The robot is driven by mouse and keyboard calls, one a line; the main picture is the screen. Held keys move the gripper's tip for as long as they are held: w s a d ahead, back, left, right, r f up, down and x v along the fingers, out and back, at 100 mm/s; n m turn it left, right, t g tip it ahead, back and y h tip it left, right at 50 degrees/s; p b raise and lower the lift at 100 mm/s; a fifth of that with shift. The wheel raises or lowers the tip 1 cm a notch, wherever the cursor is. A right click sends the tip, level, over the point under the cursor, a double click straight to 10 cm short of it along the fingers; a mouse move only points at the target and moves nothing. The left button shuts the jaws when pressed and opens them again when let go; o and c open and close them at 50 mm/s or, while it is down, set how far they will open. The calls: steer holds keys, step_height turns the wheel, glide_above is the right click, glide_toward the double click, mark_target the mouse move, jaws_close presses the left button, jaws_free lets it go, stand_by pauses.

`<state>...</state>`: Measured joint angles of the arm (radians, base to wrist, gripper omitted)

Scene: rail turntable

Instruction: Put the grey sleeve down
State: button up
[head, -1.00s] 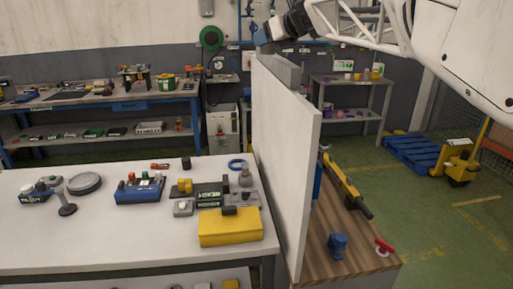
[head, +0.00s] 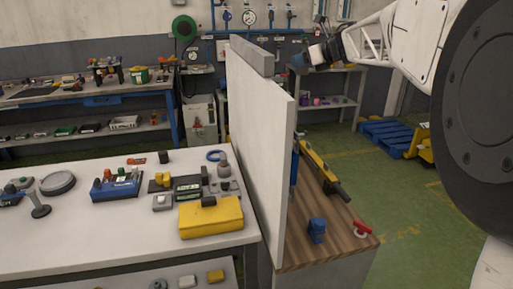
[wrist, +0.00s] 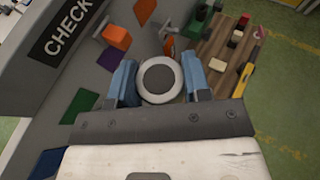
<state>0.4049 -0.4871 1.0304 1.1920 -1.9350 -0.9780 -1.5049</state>
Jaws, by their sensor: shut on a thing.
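My gripper (wrist: 160,82) is shut on the grey sleeve (wrist: 158,80). In the wrist view the sleeve shows end-on as a pale ring with a darker grey middle, between the two blue fingers. In the head view my gripper (head: 299,61) is in the air just right of the top of the white partition (head: 262,150). The sleeve cannot be made out clearly there. In the wrist view the gripper is above a grey panel (wrist: 85,80) with coloured patches and a "CHECK" sign (wrist: 60,35). The wooden bench top (wrist: 218,50) is farther away at the upper right.
The wooden bench (head: 300,235) right of the partition holds a yellow bar-shaped tool (head: 318,167), a blue item (head: 317,230) and a red-handled part (head: 362,228). An orange block (wrist: 117,37) stands at the panel. The white table (head: 100,235) at left holds several parts.

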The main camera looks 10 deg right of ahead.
steer(key=w+d+f+n+g+y, duration=0.1)
steer(key=w+d+f, duration=0.1)
steer(key=f, duration=2)
steer(key=w+d+f+n+g+y, duration=0.1)
steer(key=d+f+n+y, duration=0.1)
steer(key=f, duration=1.9)
steer(key=shift+w+f, duration=0.35)
steer(key=shift+w, duration=0.05)
steer(key=shift+f, duration=0.1)
steer(key=shift+f, duration=3.05)
steer(key=shift+f, duration=1.85)
steer(key=shift+f, duration=0.15)
steer(key=o, duration=1.1)
